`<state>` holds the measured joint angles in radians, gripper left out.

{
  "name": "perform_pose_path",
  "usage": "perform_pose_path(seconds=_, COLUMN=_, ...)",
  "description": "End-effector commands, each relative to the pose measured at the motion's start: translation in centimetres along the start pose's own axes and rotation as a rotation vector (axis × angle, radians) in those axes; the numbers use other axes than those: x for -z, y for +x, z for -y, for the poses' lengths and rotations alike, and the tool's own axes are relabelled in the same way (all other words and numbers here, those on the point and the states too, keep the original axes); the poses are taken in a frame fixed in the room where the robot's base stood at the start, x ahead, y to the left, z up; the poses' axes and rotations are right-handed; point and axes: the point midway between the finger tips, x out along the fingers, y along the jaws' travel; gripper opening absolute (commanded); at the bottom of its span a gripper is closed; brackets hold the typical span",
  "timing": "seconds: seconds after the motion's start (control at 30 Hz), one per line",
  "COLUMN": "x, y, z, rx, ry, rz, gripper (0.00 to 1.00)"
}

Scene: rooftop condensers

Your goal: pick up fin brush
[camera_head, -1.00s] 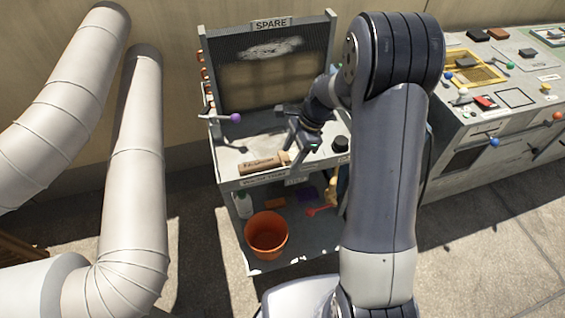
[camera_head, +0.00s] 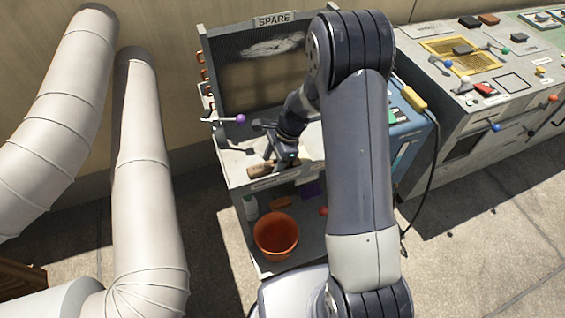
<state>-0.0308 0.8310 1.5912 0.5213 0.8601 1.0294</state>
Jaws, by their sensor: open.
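The fin brush appears to be the brown wooden piece (camera_head: 259,172) lying near the front edge of the grey cart's top shelf. My gripper (camera_head: 280,162) is open and pointed down at the brush's right part, partly covering it. I cannot tell whether the fingers are around the brush or just above it. The brush's right end is hidden behind my gripper.
The cart has an upright SPARE coil panel (camera_head: 262,75) behind the shelf and a purple-knobbed lever (camera_head: 240,118) at the left. An orange bucket (camera_head: 276,236) stands on the lower shelf. White ducts (camera_head: 140,150) rise on the left. A grey bench (camera_head: 480,110) stands at right.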

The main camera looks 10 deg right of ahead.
Motion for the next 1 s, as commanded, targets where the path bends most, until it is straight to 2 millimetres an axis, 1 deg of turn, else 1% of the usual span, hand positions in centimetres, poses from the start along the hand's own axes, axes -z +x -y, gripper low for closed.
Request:
perform_pose_path(seconds=0.03, x=0.0, y=0.0, z=0.0, rx=0.0, ry=0.0, rz=0.0, gripper=0.52)
perform_pose_path(seconds=0.07, x=0.0, y=0.0, z=0.0, rx=0.0, ry=0.0, rz=0.0, gripper=0.5)
perform_pose_path(seconds=0.6, x=0.0, y=0.0, z=0.0, rx=0.0, ry=0.0, rz=0.0, gripper=0.06)
perform_pose_path(seconds=0.87, x=-0.1, y=-0.4, z=0.1, rx=0.001, ry=0.0, rz=0.0, gripper=0.06)
perform_pose_path(seconds=0.97, x=-0.6, y=-1.4, z=0.1, rx=0.004, ry=-0.001, rz=-0.001, gripper=0.06)
perform_pose_path(seconds=1.0, x=-0.8, y=-2.1, z=0.1, rx=0.004, ry=-0.002, rz=-0.001, gripper=0.06)
